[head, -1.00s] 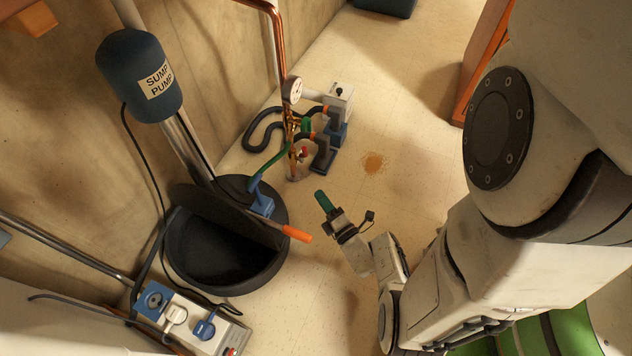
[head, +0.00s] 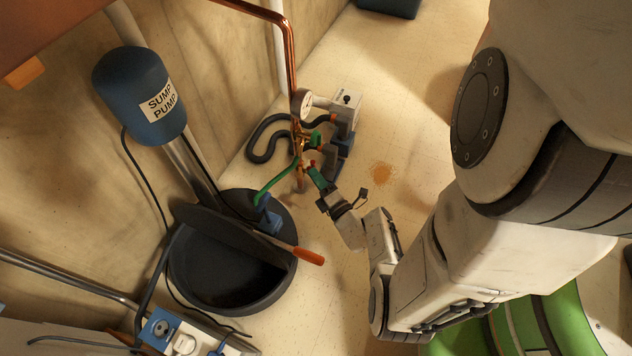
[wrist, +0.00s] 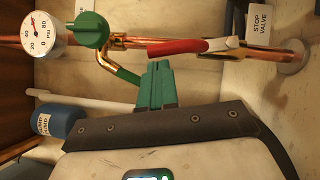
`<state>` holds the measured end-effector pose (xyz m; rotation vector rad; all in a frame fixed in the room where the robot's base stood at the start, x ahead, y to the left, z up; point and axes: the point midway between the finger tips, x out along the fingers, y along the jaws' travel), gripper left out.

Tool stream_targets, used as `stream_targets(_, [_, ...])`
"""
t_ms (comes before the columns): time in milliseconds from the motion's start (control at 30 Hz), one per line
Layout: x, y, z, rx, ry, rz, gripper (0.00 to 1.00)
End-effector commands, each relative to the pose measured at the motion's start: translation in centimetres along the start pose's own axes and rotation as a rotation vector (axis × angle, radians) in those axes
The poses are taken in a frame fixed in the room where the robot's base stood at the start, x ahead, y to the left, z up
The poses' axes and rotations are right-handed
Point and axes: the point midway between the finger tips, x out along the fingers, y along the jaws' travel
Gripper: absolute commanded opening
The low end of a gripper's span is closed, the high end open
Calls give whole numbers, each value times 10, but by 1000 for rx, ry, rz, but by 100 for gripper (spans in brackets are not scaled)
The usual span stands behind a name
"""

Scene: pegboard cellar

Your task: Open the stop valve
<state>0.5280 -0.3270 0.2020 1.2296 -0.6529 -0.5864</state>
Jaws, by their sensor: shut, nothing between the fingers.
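The stop valve's red lever (wrist: 178,47) shows in the wrist view beside a copper pipe (wrist: 270,54), close to a white STOP VALVE tag (wrist: 262,22). The lever looks roughly in line with the pipe there. My gripper (wrist: 156,68) has green fingers, shut together and empty, with their tips just below the lever's free end in that view. I cannot tell whether they touch it. In the head view my gripper (head: 314,172) is at the pipework, and the lever is mostly hidden or too small to make out.
A green knob (wrist: 88,30) and a pressure gauge (wrist: 43,33) sit on the same pipework. A black sump basin (head: 225,295) with an orange-handled bar (head: 308,255) stands to the left, under the sump pump (head: 140,95).

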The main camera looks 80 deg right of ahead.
Motion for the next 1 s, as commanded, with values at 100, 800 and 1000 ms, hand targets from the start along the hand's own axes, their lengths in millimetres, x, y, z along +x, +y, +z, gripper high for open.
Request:
stream_targets(100, [1,0,1,0,-1,0,0])
stream_targets(800, [9,10,11,171,5,-113,0])
stream_targets(1000, [14,8,19,231,2,-154,0])
